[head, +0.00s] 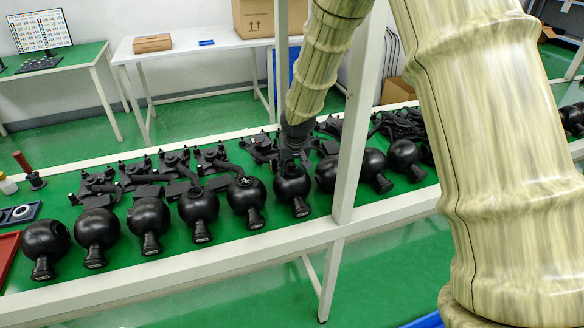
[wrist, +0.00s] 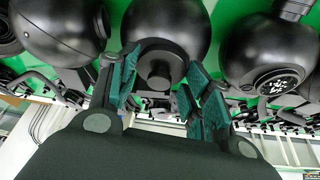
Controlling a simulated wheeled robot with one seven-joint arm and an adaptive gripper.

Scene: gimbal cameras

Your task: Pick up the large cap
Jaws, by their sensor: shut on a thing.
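The large cap (wrist: 158,73) appears in the wrist view as a black round piece with a stepped centre knob, against a black ball-shaped gimbal camera (wrist: 168,22). My gripper (wrist: 161,62) has its green-padded fingers on both sides of the cap and is shut on it. In the head view my gripper (head: 291,160) reaches down from above, at the top of the matching black ball (head: 292,186) in the row. The cap is hidden there by the gripper. I cannot tell whether the cap is clear of the ball.
Several similar black balls stand in a row, with close neighbours at left (head: 246,193) and right (head: 327,173). Black gimbal arms (head: 172,165) lie behind them on the green table top (head: 75,150). A white post (head: 352,130) rises at the table's front edge.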

